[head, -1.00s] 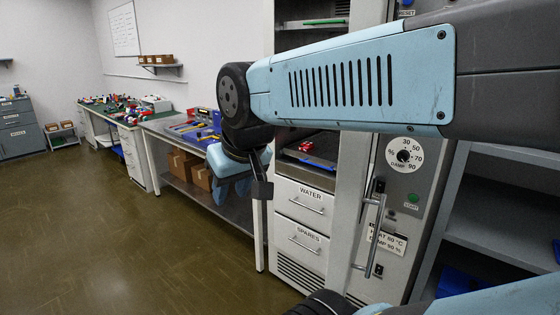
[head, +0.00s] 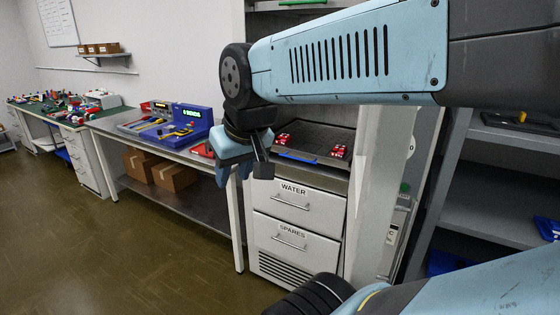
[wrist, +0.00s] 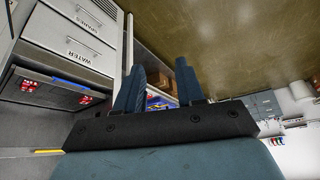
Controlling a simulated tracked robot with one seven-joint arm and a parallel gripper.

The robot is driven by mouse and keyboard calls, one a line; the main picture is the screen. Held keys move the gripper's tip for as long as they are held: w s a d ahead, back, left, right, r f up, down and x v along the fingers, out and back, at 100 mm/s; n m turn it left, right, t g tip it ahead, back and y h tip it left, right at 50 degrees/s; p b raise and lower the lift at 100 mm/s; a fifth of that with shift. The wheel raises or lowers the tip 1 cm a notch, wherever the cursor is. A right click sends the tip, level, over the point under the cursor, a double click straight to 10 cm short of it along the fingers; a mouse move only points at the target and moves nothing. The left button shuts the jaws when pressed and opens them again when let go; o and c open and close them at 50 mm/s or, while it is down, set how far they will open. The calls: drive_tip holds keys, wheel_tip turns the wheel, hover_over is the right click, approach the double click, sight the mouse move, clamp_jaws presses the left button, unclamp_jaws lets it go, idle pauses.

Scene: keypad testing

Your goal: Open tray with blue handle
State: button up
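The dark tray (head: 318,138) sits in the cabinet above two drawers. Its blue handle (head: 298,158) runs along the front edge. Red-and-white items lie on it at left and right. The wrist view shows the tray (wrist: 45,95) and its blue handle (wrist: 70,83) at the left, rotated. In the head view my gripper (head: 243,168) hangs in front and to the left of the tray, apart from the handle. In the wrist view its two blue fingers (wrist: 159,88) are spread with nothing held between them.
Below are the WATER drawer (head: 298,201) and SPARES drawer (head: 292,248). A white upright panel (head: 380,190) stands right of the tray. A workbench with a blue keypad device (head: 190,117) stands at left. Open floor (head: 120,260) lies at lower left.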

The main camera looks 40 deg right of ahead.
drive_tip(key=w+d+f+m+g, duration=0.15)
drive_tip(key=w+d+f, duration=0.25)
drive_tip(key=w, duration=0.4)
drive_tip(key=n+g+h, duration=0.2)
drive_tip(key=g+h, duration=0.2)
drive_tip(key=h, duration=1.2)
approach(297, 159)
drive_tip(key=d, duration=0.3)
drive_tip(key=d+f, duration=0.1)
drive_tip(key=d, duration=0.2)
drive_tip(key=d+f, duration=0.1)
drive_tip(key=d, duration=0.3)
drive_tip(key=shift+d, duration=0.1)
drive_tip(key=shift+c, duration=0.2)
